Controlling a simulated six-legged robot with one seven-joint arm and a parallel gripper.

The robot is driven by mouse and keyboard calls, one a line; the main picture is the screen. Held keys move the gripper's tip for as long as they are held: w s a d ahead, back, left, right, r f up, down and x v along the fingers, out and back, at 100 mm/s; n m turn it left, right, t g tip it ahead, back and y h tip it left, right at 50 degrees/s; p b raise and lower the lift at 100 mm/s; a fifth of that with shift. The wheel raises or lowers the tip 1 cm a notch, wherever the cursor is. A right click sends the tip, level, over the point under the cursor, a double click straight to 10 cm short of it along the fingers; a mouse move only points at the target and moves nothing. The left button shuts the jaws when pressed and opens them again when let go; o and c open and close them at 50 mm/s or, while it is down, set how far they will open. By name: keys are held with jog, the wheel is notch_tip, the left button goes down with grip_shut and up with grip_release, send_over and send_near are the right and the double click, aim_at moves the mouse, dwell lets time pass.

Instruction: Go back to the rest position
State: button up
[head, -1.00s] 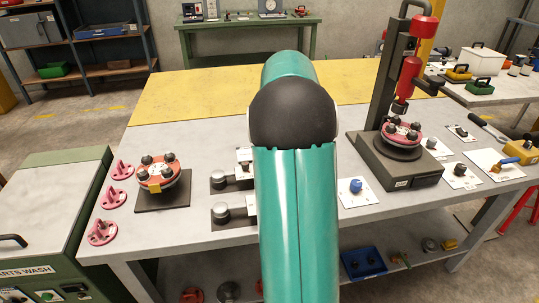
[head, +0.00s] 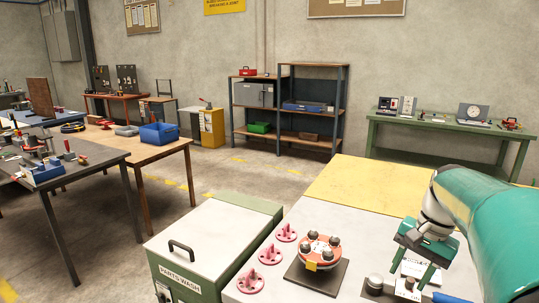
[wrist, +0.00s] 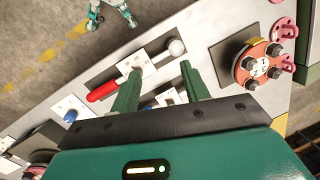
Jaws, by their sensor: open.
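My gripper (head: 410,272) is at the right of the head view, at the end of my teal arm. Its two green fingers point down, apart and with nothing between them. In the wrist view the open fingers (wrist: 161,72) reach over the workbench (wrist: 222,50). A red flanged spool (head: 319,253) with several black knobs and a yellow tag sits on a dark plate, left of my gripper and clear of it. It also shows right of the fingers in the wrist view (wrist: 258,66).
Pink pegged discs (head: 269,254) lie left of the spool. The parts-wash cabinet (head: 213,237) stands against the bench's left side. A grey knob fixture (head: 374,284) is near my gripper. A wooden table (head: 150,150) stands farther left.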

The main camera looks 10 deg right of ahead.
jog(key=s+a+n+t+h, duration=0.1)
jog(key=s+a+n, duration=0.4)
jog(key=a, duration=0.5)
jog(key=s+a+f+n+t+h, duration=0.1)
jog(key=s+a+n+t, duration=0.3)
jog(key=a, duration=0.5)
jog(key=s+n, duration=0.1)
jog(key=s, duration=0.1)
jog(key=shift+s+a+f, duration=0.25)
jog(key=shift+s+a, duration=0.05)
jog(key=shift+a, duration=0.05)
